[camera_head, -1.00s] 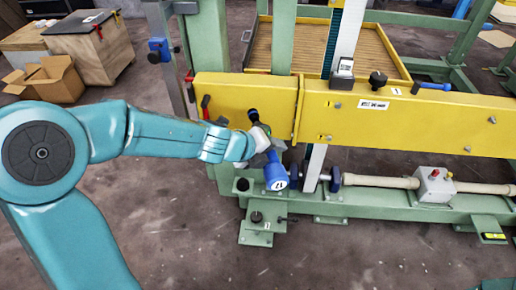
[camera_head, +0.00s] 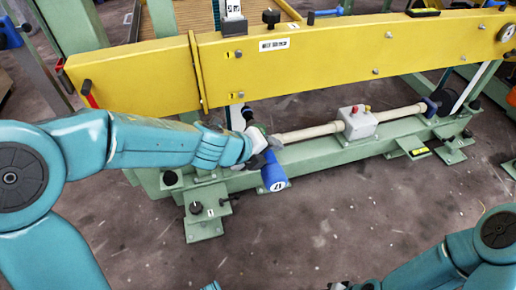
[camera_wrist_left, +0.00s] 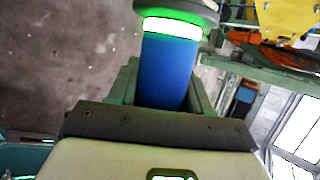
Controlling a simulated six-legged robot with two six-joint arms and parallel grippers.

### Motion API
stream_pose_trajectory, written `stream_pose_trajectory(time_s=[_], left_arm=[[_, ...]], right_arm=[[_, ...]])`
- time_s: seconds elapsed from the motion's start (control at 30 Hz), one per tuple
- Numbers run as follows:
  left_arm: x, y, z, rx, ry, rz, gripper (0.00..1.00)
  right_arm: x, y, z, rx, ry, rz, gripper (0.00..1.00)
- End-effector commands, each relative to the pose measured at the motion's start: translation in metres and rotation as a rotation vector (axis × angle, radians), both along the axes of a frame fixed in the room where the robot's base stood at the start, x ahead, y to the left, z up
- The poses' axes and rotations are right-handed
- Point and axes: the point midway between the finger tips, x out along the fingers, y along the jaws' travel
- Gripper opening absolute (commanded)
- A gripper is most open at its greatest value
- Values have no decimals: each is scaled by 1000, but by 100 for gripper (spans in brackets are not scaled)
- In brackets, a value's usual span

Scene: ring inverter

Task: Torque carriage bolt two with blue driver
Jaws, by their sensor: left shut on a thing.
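The blue driver (camera_head: 272,172) hangs from my left gripper (camera_head: 262,152), its end marked 17 pointing down. In the left wrist view the driver's blue body (camera_wrist_left: 168,72) stands between the two fingers (camera_wrist_left: 167,95), with a bright green and white ring beyond it. The fingers are shut on it. Bolt two (camera_head: 240,95) is on the yellow beam beside a small label 2, with bolt one (camera_head: 238,53) above it. The driver is below and right of bolt two, apart from it in the picture. My right arm enters at bottom right; its fingers are out of view.
The yellow beam (camera_head: 330,70) crosses above a green base frame (camera_head: 335,155). A cream tube (camera_head: 308,132) with a grey box (camera_head: 357,122) runs along the frame. Green feet (camera_head: 203,222) stick out in front. The dark floor in front is mostly clear.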

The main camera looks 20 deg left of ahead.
Motion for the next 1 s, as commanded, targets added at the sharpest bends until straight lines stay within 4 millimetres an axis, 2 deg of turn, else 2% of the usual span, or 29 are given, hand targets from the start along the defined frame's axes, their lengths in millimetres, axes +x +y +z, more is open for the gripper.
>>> stream_pose_trajectory(time_s=[0.57,1.0], left_arm=[[0,1,-1,-1,-4,4,10],[29,19,1,0,-2,3,10]], right_arm=[[0,0,-2,0,0,0,43],[-3,3,15,2,5,14,43]])
